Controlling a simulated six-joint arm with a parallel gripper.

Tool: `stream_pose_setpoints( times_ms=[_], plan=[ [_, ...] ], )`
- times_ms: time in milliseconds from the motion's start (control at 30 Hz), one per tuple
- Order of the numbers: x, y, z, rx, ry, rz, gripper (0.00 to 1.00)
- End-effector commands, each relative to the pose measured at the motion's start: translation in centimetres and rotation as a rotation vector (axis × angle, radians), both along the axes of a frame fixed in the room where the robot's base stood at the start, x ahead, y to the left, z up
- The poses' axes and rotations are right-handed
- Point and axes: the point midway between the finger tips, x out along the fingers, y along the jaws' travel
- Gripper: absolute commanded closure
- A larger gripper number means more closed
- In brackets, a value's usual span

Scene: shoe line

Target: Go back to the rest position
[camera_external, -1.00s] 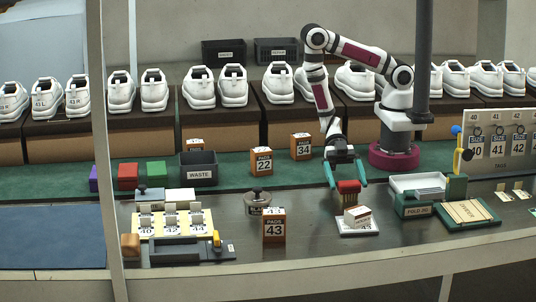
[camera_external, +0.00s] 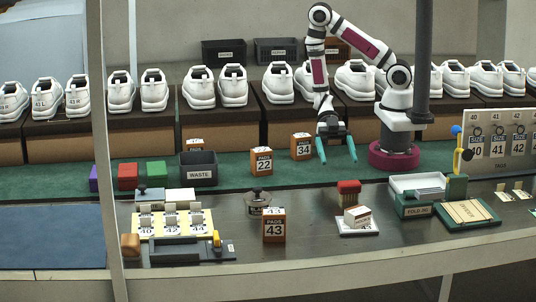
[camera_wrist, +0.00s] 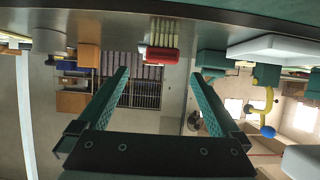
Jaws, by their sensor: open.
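My gripper (camera_external: 336,150) is raised over the green mat, in front of the row of shoes. Its two teal fingers are spread wide with nothing between them. In the wrist view my gripper (camera_wrist: 160,92) shows both fingers apart and empty. The red-topped block (camera_external: 349,193) stands on the grey table below and in front of the gripper, clear of it. It also shows in the wrist view as a red-topped piece (camera_wrist: 162,52).
A white block on a small tray (camera_external: 357,229) stands near the red-topped block. The PADS 34 box (camera_external: 301,147) is just left of my gripper. The green FOLD holder (camera_external: 418,208) stands at right, the WASTE bin (camera_external: 198,170) at left. White shoes (camera_external: 355,80) line the shelf behind.

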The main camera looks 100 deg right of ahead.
Motion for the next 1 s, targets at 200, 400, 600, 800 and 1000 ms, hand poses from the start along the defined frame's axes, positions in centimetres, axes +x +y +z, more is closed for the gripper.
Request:
stream_pose_setpoints(
  times_ms=[200, 400, 600, 800, 1000],
  plan=[
    [11.0, -9.6, 1.0, -0.613, -0.06, -0.53, 0.0],
    [6.9, -20.3, 10.5, -0.882, 0.315, -1.414, 0.0],
    [-5.8, -13.4, 14.7, -0.687, 1.034, -1.713, 0.0],
    [-8.4, -10.6, 15.7, -0.631, 1.205, -1.691, 0.0],
    [-8.4, -10.6, 15.7, -0.631, 1.205, -1.691, 0.0]
  ],
)
